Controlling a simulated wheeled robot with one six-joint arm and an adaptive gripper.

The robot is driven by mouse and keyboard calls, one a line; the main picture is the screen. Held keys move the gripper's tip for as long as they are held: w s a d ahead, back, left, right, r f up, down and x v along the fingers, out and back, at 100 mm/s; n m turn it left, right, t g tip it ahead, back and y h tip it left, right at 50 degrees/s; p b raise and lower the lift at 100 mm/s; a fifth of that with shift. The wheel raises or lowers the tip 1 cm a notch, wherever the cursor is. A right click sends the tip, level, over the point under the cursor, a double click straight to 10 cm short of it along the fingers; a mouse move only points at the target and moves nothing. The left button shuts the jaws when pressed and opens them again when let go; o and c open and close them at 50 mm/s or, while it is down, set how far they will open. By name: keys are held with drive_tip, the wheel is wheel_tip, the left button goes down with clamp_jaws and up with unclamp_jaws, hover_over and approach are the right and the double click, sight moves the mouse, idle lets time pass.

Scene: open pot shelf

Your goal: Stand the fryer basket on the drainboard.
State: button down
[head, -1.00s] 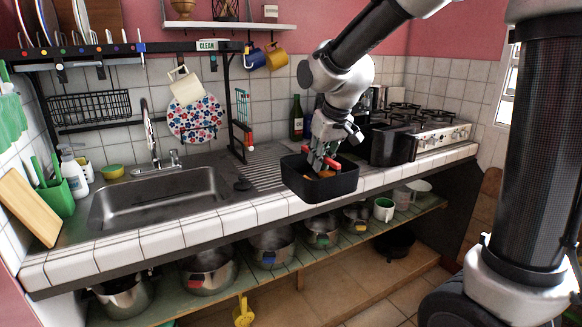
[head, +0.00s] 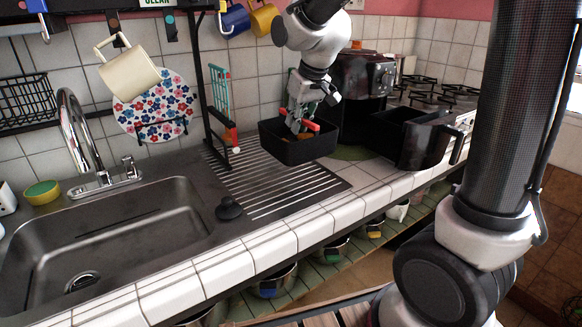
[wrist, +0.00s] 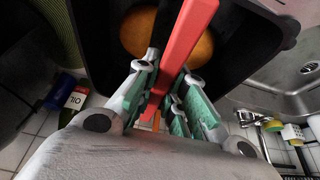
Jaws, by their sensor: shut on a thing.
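The black fryer basket (head: 312,152) hangs above the right back part of the ridged metal drainboard (head: 262,192), with bare ridges showing in front and to the left. My gripper (head: 299,118) reaches into the basket from above and is shut on its red bar-like grip (wrist: 178,55). The basket looks roughly level, and the gap beneath it is hard to judge. In the wrist view the dark basket wall (wrist: 98,45) surrounds a round orange thing (wrist: 140,35) inside. The basket's underside is hidden.
A black rubber plug (head: 229,208) lies at the drainboard's left edge, beside the sink (head: 110,240). A black rack post (head: 212,95) stands behind left. A black fryer body (head: 362,85) and a black open drawer with a handle (head: 418,140) stand to the right.

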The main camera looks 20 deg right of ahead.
drive_tip(key=f, duration=0.6)
drive_tip(key=shift+w+f, duration=0.15)
drive_tip(key=shift+w, duration=0.05)
drive_tip(key=shift+f, duration=1.8)
drive_tip(key=c, duration=1.5)
unclamp_jaws()
drive_tip(key=shift+f, duration=0.15)
